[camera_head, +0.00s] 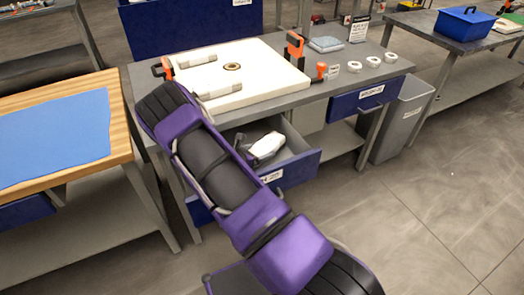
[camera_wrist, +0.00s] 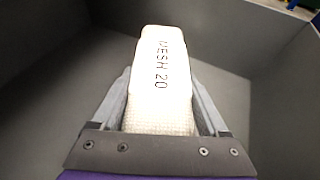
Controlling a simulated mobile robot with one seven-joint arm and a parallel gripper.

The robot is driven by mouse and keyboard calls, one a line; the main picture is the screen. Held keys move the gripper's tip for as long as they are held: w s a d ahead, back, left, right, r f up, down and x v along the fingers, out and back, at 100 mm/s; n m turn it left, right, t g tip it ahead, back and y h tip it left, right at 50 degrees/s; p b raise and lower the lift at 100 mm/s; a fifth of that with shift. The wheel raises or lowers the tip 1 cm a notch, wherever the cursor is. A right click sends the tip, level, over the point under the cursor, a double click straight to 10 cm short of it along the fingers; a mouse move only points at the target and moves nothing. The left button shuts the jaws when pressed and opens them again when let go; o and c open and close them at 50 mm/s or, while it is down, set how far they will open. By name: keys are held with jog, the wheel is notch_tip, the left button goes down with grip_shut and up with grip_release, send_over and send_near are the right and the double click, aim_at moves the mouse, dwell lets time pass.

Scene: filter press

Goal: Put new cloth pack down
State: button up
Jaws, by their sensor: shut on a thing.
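A white cloth pack marked "MESH 20" (camera_wrist: 163,75) sits between the two fingers of my gripper (camera_wrist: 160,92) in the wrist view. The fingers press on its two long sides. In the head view the white pack (camera_head: 268,145) shows at the open drawer (camera_head: 303,160) under the middle bench. Grey drawer walls (camera_wrist: 45,75) surround the pack in the wrist view. I cannot tell whether the pack touches the drawer floor.
A white plate (camera_head: 262,85) with two white rolls (camera_head: 218,87) lies on the grey bench. Orange clamps (camera_head: 295,47) stand at its edges. Several white rings (camera_head: 373,61) and a folded blue cloth (camera_head: 325,44) lie to the right. A grey bin (camera_head: 405,120) stands beside the bench.

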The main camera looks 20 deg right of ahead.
jog(key=shift+f+b, duration=0.4)
jog(key=shift+f, duration=0.15)
jog(key=o, duration=1.3)
jog(key=shift+r+p, duration=0.55)
jog(key=p+v, duration=0.1)
jog(key=v, duration=1.1)
